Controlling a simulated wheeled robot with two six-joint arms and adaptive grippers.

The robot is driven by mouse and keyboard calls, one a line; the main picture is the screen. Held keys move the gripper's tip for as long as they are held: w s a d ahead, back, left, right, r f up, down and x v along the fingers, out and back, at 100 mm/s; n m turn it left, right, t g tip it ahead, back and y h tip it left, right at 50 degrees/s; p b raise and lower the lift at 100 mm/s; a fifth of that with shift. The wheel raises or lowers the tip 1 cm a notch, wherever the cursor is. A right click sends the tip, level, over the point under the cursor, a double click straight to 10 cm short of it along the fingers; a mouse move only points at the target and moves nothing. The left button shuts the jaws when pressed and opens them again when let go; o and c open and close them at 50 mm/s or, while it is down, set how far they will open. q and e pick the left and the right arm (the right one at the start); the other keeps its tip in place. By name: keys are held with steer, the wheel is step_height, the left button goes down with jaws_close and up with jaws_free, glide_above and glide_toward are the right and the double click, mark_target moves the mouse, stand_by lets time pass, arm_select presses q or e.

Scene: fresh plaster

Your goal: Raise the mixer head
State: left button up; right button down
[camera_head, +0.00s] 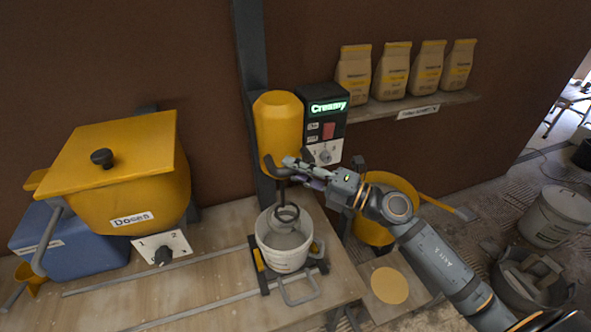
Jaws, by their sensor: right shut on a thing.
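The yellow mixer head (279,122) is on a dark upright post at the back of the bench. Its whisk (287,213) hangs below it and reaches into the white bucket (284,258). My right gripper (297,168) comes in from the lower right and is shut on the dark handle (272,170) under the mixer head. The exact contact at the fingertips is small and partly hidden. My left gripper is not in view.
A control box (325,128) reading "Creamy" stands beside the head. A yellow doser (130,175) and a blue container (70,240) stand left. Several bags (392,70) fill the right shelf (425,103). A yellow tub (372,230) is behind my right arm. The bench front is mostly clear.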

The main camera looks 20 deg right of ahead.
step_height(320, 180, up, 3)
steer(key=shift+r+p, duration=0.15)
steer(key=shift+p, duration=0.6)
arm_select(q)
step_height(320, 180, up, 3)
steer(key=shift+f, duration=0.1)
arm_select(e)
steer(key=c, duration=1.4)
jaws_free()
steer(key=shift+o, duration=1)
